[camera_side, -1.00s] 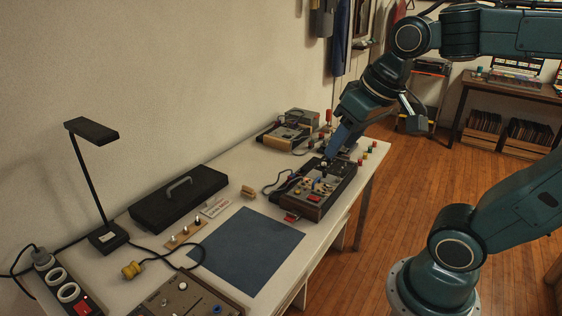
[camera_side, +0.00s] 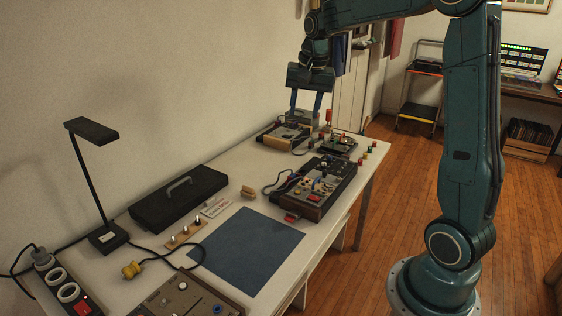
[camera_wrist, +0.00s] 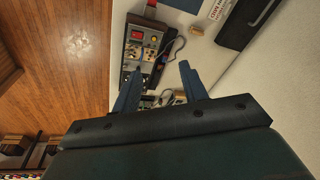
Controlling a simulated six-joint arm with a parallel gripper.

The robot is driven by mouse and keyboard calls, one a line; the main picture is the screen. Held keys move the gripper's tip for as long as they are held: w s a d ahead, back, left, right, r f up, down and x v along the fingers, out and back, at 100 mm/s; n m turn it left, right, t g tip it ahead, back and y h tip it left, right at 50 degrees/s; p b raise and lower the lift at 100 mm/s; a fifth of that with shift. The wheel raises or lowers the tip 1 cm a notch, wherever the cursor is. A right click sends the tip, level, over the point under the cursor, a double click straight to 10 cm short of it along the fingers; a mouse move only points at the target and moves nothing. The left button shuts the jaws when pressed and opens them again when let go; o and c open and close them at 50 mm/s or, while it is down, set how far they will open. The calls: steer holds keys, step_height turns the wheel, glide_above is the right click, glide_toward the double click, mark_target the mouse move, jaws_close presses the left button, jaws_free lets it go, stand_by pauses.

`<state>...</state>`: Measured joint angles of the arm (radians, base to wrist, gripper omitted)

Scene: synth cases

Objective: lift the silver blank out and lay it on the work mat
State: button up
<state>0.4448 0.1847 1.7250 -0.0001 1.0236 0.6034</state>
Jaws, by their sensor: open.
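The blue-grey work mat (camera_side: 246,252) lies flat and bare on the table; its edge shows at the top of the wrist view (camera_wrist: 186,4). A dark wood-sided console (camera_side: 318,186) with knobs and coloured buttons stands to its upper right; it also shows in the wrist view (camera_wrist: 146,50). I cannot make out the silver blank in either view. My gripper (camera_side: 306,112) is open, fingers pointing down, near the small devices at the table's far end. In the wrist view its fingers (camera_wrist: 160,68) are spread with nothing held between them.
A tan-sided device (camera_side: 283,135) and a dark board with coloured posts (camera_side: 338,146) stand at the far end. A black case (camera_side: 178,199), a lamp (camera_side: 92,185), a power strip (camera_side: 66,288) and another panel (camera_side: 190,298) surround the mat. Cables lie loose.

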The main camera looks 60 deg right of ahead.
steer(key=w+d+f+m+g, duration=0.1)
steer(key=w+d+f+m, duration=0.3)
steer(key=d+f, duration=0.5)
steer(key=m+g+y, duration=0.1)
steer(key=m, duration=0.4)
glide_above(325, 171)
step_height(325, 171, down, 9)
steer(key=shift+a+f, duration=0.1)
steer(key=shift+a, duration=0.1)
steer(key=shift+f, duration=0.1)
steer(key=shift+f, duration=4.15)
steer(key=shift+d+f, duration=0.15)
steer(key=shift+f, duration=2.45)
jaws_close()
